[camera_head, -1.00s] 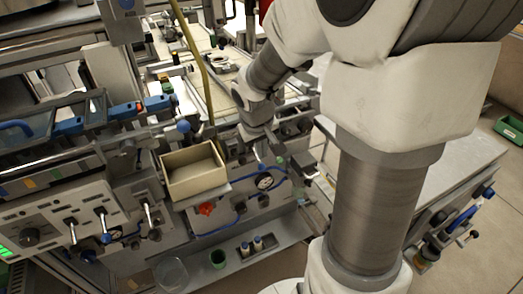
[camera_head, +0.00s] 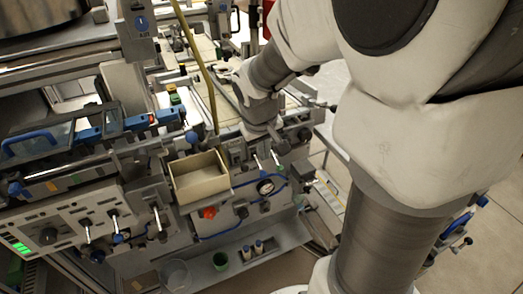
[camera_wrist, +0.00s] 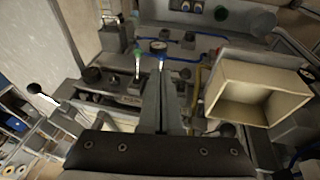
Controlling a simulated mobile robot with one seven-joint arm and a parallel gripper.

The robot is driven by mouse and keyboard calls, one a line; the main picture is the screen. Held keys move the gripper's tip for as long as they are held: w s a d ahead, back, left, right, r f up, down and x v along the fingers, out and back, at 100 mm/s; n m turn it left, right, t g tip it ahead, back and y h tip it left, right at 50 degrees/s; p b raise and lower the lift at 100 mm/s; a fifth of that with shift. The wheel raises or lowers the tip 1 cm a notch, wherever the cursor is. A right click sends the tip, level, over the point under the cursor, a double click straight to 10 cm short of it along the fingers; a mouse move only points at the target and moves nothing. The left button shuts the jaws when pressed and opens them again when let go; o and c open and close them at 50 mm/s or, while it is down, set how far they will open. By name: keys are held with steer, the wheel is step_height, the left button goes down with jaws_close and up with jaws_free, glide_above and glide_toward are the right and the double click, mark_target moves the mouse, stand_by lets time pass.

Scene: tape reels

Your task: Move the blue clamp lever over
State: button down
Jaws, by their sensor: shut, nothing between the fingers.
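A small lever with a blue tip (camera_wrist: 162,53) stands just beyond my fingertips in the wrist view, beside a lever with a green tip (camera_wrist: 138,54). I take the blue-tipped one as the blue clamp lever; its lower part is hidden behind my fingers. My gripper (camera_wrist: 164,76) is shut and empty, pointing toward the lever; I cannot tell whether it touches it. In the head view my gripper (camera_head: 279,142) is over the machine's front panel, right of the cream box, with pale lever handles just below it.
An open cream box (camera_head: 200,180) sits left of my gripper, and it is large at right in the wrist view (camera_wrist: 262,88). Several other levers stand left.

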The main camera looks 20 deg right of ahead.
steer(key=s+p+v, duration=0.1)
steer(key=v, duration=0.5)
steer(key=shift+s, duration=0.3)
steer(key=shift+a+f, duration=0.1)
step_height(320, 180, up, 9)
steer(key=n+t, duration=0.1)
steer(key=t, duration=0.1)
steer(key=s+a+r+m+y+p, duration=0.1)
steer(key=s+a, duration=0.5)
steer(key=s, duration=0.6)
steer(key=shift+s+a+t+y+p, duration=0.25)
steer(key=shift+y+p, duration=0.35)
steer(key=shift+p, duration=0.65)
